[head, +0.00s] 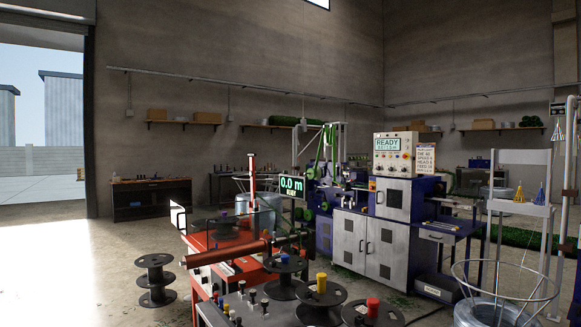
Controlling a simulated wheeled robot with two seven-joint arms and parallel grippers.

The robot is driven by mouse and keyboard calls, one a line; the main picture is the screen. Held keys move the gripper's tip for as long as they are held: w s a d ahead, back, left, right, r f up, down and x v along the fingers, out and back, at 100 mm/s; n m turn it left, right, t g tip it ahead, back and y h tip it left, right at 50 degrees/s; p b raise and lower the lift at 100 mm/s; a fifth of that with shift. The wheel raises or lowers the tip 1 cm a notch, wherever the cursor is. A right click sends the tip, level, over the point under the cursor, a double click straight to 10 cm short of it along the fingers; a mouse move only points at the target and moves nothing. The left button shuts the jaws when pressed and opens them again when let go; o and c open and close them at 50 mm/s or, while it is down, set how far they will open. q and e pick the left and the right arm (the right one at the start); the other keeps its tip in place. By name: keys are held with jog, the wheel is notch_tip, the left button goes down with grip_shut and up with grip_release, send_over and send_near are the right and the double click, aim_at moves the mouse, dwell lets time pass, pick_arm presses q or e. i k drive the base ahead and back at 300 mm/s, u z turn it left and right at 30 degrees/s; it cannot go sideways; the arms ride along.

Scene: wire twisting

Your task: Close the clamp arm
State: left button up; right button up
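A red machine (205,280) stands in the lower middle of the head view. A thick red bar (230,252) with black sections lies roughly level across it, its left end sticking out. A thin red post with a white band (253,185) stands upright behind the bar. I cannot tell for sure which of these parts is the clamp arm, or whether it is open or closed. Neither of my grippers shows in this view.
Black spools (155,280) stand stacked on the floor at left. More spools (320,291) sit on a dark bench in front. A blue and grey cabinet machine (372,245) with a "READY" panel stands behind, and a wire basket (500,290) is at right. Open floor lies at left.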

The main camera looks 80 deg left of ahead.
aim_at(252, 173)
jog(key=u, duration=0.95)
jog(key=i, duration=4.5)
jog(key=u, duration=2.7)
jog(key=i, duration=2)
jog(key=u, duration=0.75)
